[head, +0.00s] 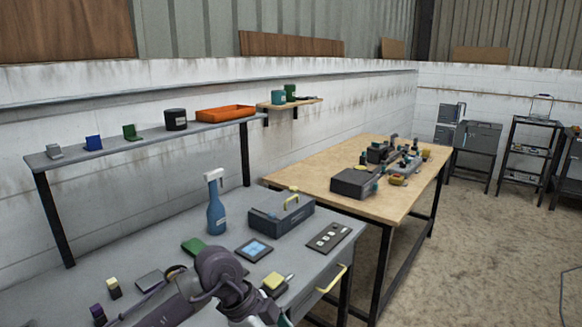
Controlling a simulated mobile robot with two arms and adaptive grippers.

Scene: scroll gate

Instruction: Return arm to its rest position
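My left arm (218,268) comes in from the bottom left in the head view, a purple-grey jointed arm bent over the front of the grey workbench (150,243). Past its rounded joint it runs down and out at the bottom edge, so my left gripper is not seen. My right arm and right gripper are not in view.
A blue spray bottle (216,205), a dark toolbox (282,214), a blue-screened device (254,250) and a yellow-topped block (274,283) stand near the arm. A raised shelf (100,153) runs behind. A wooden table (400,200) stands beyond; open floor (480,260) lies right.

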